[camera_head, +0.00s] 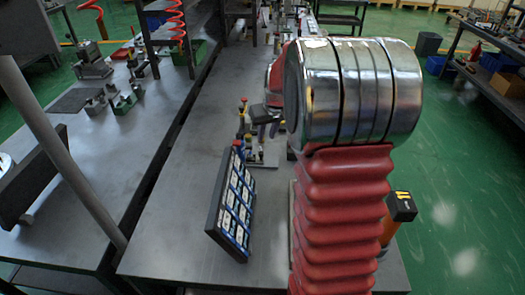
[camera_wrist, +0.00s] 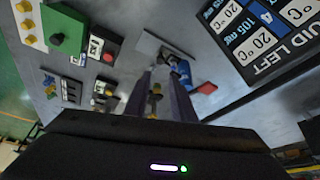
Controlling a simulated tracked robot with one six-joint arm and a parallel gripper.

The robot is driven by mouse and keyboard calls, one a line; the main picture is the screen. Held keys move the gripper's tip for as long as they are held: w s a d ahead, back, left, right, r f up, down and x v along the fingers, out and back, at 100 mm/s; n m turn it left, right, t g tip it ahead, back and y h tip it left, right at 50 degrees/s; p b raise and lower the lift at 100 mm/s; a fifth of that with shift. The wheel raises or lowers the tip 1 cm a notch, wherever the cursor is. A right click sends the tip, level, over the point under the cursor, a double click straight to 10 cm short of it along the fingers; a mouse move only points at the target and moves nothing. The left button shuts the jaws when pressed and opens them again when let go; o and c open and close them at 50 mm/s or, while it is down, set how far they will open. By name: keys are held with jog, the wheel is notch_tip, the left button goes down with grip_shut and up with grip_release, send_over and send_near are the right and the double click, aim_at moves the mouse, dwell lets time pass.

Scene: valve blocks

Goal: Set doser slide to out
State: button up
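In the wrist view my gripper (camera_wrist: 160,80) points at the table with its two dark fingers apart. A small brass-coloured part (camera_wrist: 155,98) shows between the fingers; I cannot tell whether they touch it. Just beyond the fingertips is a fitting with a blue body (camera_wrist: 183,72) and a red end (camera_wrist: 207,88) on a light plate. I cannot tell for sure which part is the doser slide, or its position. Small valve fittings (camera_head: 243,122) show left of the arm.
A dark panel with blue and white labels (camera_head: 232,205) stands on the table (camera_head: 175,240); it shows at upper right in the wrist view (camera_wrist: 262,40). An orange-and-black device (camera_head: 400,208) is at right.

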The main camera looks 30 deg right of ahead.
aim_at(261, 153)
jog(key=x, duration=1.2)
jog(key=shift+f, duration=0.25)
grip_shut()
